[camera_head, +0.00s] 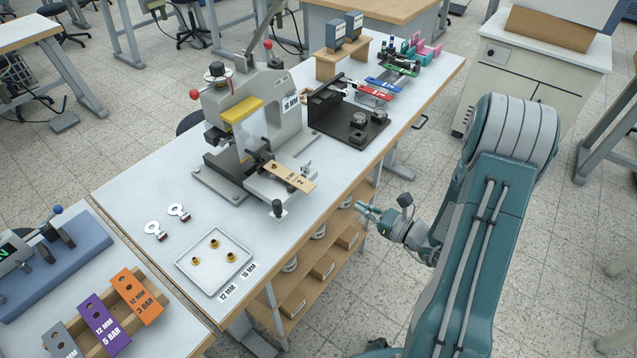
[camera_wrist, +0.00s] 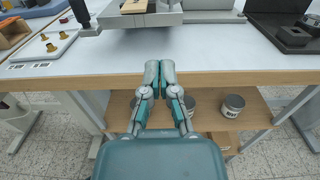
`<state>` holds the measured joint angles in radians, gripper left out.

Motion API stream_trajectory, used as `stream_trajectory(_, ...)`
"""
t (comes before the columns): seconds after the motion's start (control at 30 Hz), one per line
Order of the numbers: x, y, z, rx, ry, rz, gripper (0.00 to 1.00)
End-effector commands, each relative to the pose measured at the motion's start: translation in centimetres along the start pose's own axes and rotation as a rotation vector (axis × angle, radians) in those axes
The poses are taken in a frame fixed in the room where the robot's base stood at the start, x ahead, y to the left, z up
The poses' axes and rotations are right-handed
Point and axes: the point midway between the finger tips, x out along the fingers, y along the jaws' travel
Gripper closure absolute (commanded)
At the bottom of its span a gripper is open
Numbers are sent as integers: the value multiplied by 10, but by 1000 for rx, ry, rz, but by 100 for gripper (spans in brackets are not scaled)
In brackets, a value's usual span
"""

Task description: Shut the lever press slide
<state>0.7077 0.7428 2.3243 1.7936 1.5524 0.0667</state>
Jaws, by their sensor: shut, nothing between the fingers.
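The grey lever press (camera_head: 245,125) stands on the white bench top, with red-knobbed levers and a yellow guard on its front. Its slide (camera_head: 280,185) sticks out toward the front bench edge, with a black knob on its end and a wooden tag marked 12 lying on it. In the wrist view the slide's underside and tag end (camera_wrist: 133,8) show at the top edge, cut off. My gripper (camera_head: 368,210) is beyond the front edge of the bench, apart from the slide. In the wrist view its fingertips (camera_wrist: 159,72) are together and empty, pointing at the bench edge.
A white tray (camera_head: 213,262) with brass pieces lies left of the press. A black fixture (camera_head: 348,120) stands right of it. A lower shelf (camera_head: 305,285) holds tins and boxes under the bench. The front strip of bench top before my gripper is clear.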

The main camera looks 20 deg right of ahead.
Motion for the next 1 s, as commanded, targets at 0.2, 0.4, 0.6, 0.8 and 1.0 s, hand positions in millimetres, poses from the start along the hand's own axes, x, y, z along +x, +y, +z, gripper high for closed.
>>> stream_trajectory(0.2,14,-3,-2,7,-3,-10,100)
stream_trajectory(0.4,50,-2,-2,6,-2,-7,100)
stream_trajectory(0.6,87,-3,-2,4,-3,-7,100)
stream_trajectory(0.8,120,-3,-2,5,-3,-8,100)
stream_trajectory(1.0,137,-4,-2,6,-2,-10,100)
